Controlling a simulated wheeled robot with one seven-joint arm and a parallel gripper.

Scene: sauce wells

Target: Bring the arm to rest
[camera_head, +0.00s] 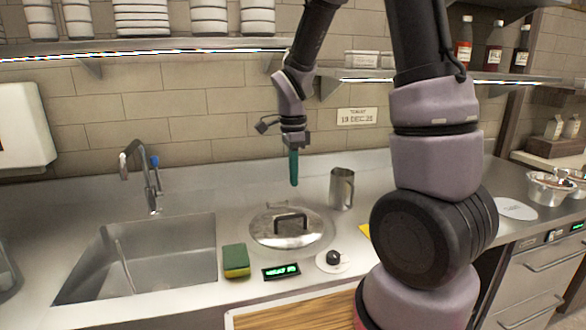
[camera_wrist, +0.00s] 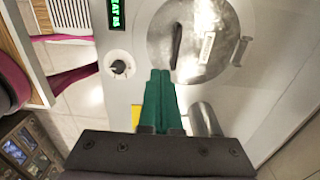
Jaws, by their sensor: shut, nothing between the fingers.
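My gripper (camera_head: 293,168) hangs from my arm above the back part of the steel counter (camera_head: 200,185), pointing down. Its green fingers are shut together with nothing between them. The closed fingers also show in the wrist view (camera_wrist: 160,80). In the head view the fingertips are above and behind a round steel lid (camera_head: 265,232) with a dark handle, and they appear apart from it. The lid shows beyond the fingers in the wrist view (camera_wrist: 205,55).
A steel pitcher (camera_head: 341,188) stands right of the gripper. A sink (camera_head: 150,255) with a tap (camera_head: 150,180) is at left. A sponge (camera_head: 236,261), a green-lit display (camera_head: 281,271) and a black knob (camera_head: 333,258) lie in front of the lid. Shelves (camera_head: 150,47) run along the wall above.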

